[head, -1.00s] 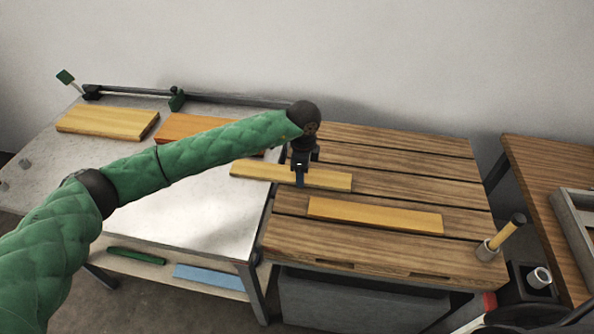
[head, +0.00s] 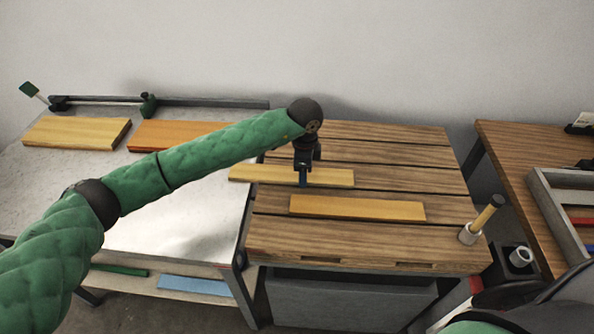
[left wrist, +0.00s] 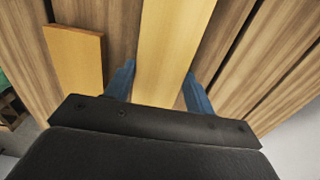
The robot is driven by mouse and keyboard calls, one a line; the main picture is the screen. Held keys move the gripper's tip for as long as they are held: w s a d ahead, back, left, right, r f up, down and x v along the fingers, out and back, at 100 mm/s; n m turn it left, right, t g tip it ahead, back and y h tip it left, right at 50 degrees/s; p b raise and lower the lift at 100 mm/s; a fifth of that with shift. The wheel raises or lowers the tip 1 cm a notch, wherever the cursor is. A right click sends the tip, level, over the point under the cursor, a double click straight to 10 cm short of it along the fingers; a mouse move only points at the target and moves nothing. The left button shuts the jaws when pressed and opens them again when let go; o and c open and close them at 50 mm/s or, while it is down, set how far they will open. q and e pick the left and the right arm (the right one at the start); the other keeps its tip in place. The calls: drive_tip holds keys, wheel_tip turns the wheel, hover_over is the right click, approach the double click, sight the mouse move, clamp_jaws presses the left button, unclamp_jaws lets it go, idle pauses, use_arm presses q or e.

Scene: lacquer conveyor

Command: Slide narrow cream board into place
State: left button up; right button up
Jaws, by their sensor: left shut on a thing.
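The narrow cream board (head: 335,178) lies lengthwise across the left edge of the slatted wooden bench, its left end reaching over the grey table. My left gripper (head: 303,182) comes down on it from above and is shut on it near its middle. In the left wrist view the blue fingers (left wrist: 160,85) stand on either side of the cream board (left wrist: 172,40). In the head view it looks low over the slats; I cannot tell whether it touches them. My right gripper is not in view.
A yellower board (head: 357,208) lies in front on the bench (head: 350,242). The grey table (head: 180,215) holds a wide yellow board (head: 76,132) and an orange board (head: 170,134), with a fence rail (head: 205,103) behind. A wooden-handled tool (head: 484,216) stands at the bench's right front corner.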

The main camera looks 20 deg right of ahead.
sight(329, 176)
use_arm(q)
drive_tip(key=shift+s+d+b, duration=0.25)
drive_tip(key=shift+s+d, duration=0.15)
drive_tip(key=shift+d, duration=0.75)
drive_tip(key=shift+s+d+b, duration=0.3)
drive_tip(key=shift+s+d, duration=0.15)
drive_tip(key=shift+d, duration=0.7)
drive_tip(key=shift+s+d+b, duration=0.25)
drive_tip(key=shift+s+d, duration=0.15)
drive_tip(key=shift+d, duration=0.75)
drive_tip(key=shift+s+d+b, duration=0.5)
drive_tip(key=shift+s+d, duration=0.15)
drive_tip(key=shift+d, duration=1.15)
drive_tip(key=shift+s+d+b, duration=0.5)
drive_tip(key=shift+s+d, duration=0.15)
drive_tip(key=shift+d, duration=1.1)
drive_tip(key=shift+s+d+b, duration=0.5)
drive_tip(key=shift+s+d, duration=0.15)
drive_tip(key=shift+d, duration=1.15)
drive_tip(key=o, duration=1.2)
drive_tip(key=shift+r, duration=0.15)
